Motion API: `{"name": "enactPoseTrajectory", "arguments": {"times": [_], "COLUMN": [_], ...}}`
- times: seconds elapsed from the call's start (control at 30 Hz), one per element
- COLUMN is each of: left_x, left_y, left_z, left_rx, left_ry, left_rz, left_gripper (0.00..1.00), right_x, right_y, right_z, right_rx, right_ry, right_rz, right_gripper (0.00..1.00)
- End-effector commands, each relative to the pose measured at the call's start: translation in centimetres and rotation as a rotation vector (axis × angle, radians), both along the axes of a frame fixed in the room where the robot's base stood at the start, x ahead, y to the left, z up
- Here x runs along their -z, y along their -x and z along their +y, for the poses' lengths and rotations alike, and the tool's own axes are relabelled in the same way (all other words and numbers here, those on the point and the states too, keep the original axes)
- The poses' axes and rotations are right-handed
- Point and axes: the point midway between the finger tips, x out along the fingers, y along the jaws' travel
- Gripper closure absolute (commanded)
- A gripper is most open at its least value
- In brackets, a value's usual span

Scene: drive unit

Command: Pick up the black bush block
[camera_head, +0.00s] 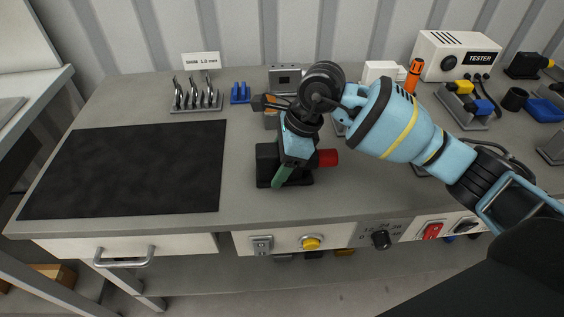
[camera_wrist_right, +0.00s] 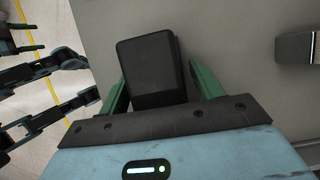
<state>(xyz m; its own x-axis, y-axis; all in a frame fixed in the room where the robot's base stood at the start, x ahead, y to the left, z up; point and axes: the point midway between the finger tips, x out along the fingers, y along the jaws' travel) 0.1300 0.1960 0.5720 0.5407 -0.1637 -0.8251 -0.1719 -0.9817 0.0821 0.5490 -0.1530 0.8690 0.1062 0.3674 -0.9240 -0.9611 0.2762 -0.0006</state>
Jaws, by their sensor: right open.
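A black block (camera_head: 266,158), which looks like the black bush block, stands near the front middle of the bench, partly hidden by my right gripper in the head view. My right gripper (camera_head: 281,176) comes down over it, open. In the right wrist view the dark, round-cornered block (camera_wrist_right: 150,68) lies between the two green fingers of the right gripper (camera_wrist_right: 161,85). A gap shows beside the right finger; contact at the left finger is unclear. A red cylinder (camera_head: 328,158) sticks out to the right of the block. My left gripper does not show in the head view.
A black mat (camera_head: 125,168) covers the bench's left part. A tool rack (camera_head: 196,99), a blue holder (camera_head: 240,93) and a grey metal block (camera_head: 285,79) stand behind. A tester (camera_head: 455,56), an orange-handled tool (camera_head: 414,75) and several connectors stand at right. The front edge is close.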

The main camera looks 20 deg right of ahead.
Motion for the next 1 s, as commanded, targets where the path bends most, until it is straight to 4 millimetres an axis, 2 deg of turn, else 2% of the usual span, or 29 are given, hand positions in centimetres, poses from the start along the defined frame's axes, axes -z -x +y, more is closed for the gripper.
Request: {"name": "enactPoseTrajectory", "arguments": {"times": [0.13,0.53,0.83,1.0], "left_x": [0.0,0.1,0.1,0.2], "left_y": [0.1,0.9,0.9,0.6], "left_z": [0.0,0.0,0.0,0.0], "left_rx": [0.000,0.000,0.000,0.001], "left_ry": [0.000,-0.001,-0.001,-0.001], "left_rz": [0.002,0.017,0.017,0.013], "left_gripper": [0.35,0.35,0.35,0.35], "right_x": [0.0,0.0,-0.4,-1.5], "right_y": [0.0,0.0,-0.1,-0.1], "right_z": [0.0,0.0,0.0,0.0], "right_rx": [0.000,0.000,0.000,-0.001], "right_ry": [0.000,0.000,-0.002,-0.003], "right_rz": [0.000,0.000,-0.003,-0.005], "right_gripper": [0.35,0.87,0.87,0.87]}}
